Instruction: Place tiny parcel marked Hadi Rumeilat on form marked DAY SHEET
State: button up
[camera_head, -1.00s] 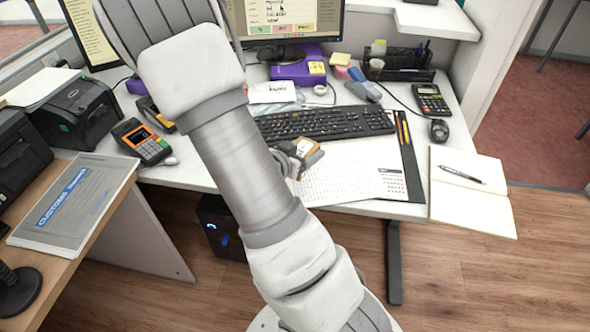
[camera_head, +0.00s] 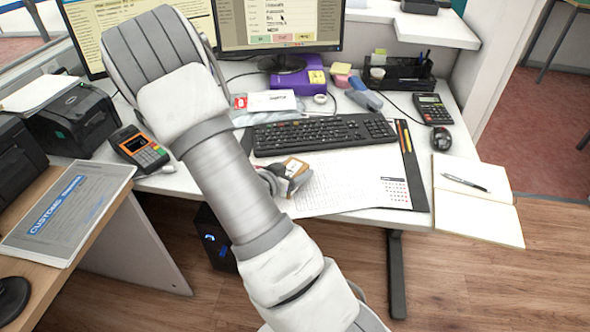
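A tiny brown parcel with a white label (camera_head: 296,167) is at my gripper (camera_head: 290,178), near the front edge of the desk. The gripper appears shut on it, though my arm hides part of the fingers. The name on the parcel is too small to read. Parcel and gripper show over the left part of a white gridded sheet (camera_head: 345,182). I cannot tell whether the parcel touches the sheet. No DAY SHEET title is legible on it.
A black keyboard (camera_head: 322,134) lies behind the sheet. A notebook with a pen (camera_head: 470,205), a mouse (camera_head: 441,139) and a calculator (camera_head: 433,109) are to the right. A card terminal (camera_head: 140,148) stands left. The right part of the sheet is clear.

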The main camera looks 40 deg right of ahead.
jog(key=o, duration=0.4)
jog(key=shift+c, duration=0.2)
jog(key=shift+r, duration=0.1)
